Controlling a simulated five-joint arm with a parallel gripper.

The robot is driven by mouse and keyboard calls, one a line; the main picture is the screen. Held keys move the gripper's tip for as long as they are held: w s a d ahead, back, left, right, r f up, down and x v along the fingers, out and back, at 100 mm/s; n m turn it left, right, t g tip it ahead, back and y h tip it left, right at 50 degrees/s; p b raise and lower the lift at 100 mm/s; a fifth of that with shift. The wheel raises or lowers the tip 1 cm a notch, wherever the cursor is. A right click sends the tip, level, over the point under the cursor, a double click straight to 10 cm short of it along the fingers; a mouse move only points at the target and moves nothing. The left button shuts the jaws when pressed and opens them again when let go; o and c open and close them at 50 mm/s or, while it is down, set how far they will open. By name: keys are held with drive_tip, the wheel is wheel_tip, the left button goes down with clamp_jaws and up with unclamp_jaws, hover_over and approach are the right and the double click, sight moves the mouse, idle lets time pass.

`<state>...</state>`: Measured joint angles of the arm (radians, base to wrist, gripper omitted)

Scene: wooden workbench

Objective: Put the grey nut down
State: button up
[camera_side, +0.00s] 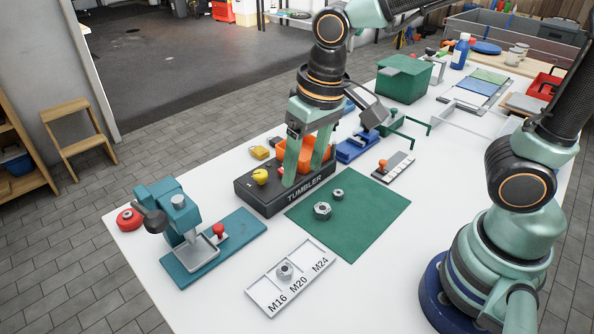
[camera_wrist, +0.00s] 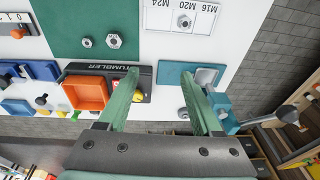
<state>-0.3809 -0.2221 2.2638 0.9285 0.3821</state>
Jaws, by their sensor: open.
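My gripper (camera_side: 303,176) is open and empty, above or close to the black TUMBLER box (camera_side: 300,193); its height is hard to tell. Its fingers (camera_wrist: 160,74) stand apart in the wrist view with nothing between them. Three grey hex nuts show. A larger nut (camera_side: 322,210) and a smaller nut (camera_side: 338,194) lie on the green mat (camera_side: 370,218). Another nut (camera_side: 285,270) sits in the middle, M20 compartment of the white tray (camera_side: 262,300). In the wrist view the tray nut (camera_wrist: 183,20) and both mat nuts (camera_wrist: 113,41) show beyond the fingertips.
An orange bin (camera_wrist: 88,92) stands by the TUMBLER box, which has a yellow knob (camera_side: 260,177). A teal press (camera_side: 180,215) on a teal base is at left. Blue and green fixtures (camera_side: 357,147) stand behind the mat. Most of the green mat is clear.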

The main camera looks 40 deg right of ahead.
drive_tip(key=s+d+r+t, duration=0.1)
drive_tip(key=d+r+t, duration=0.2)
drive_tip(key=d, duration=0.9)
wheel_tip(320, 180, up, 3)
drive_tip(key=shift+s+f+t+h, duration=0.2)
drive_tip(key=shift+s+t+h, duration=0.05)
drive_tip(key=shift+t+h, duration=0.15)
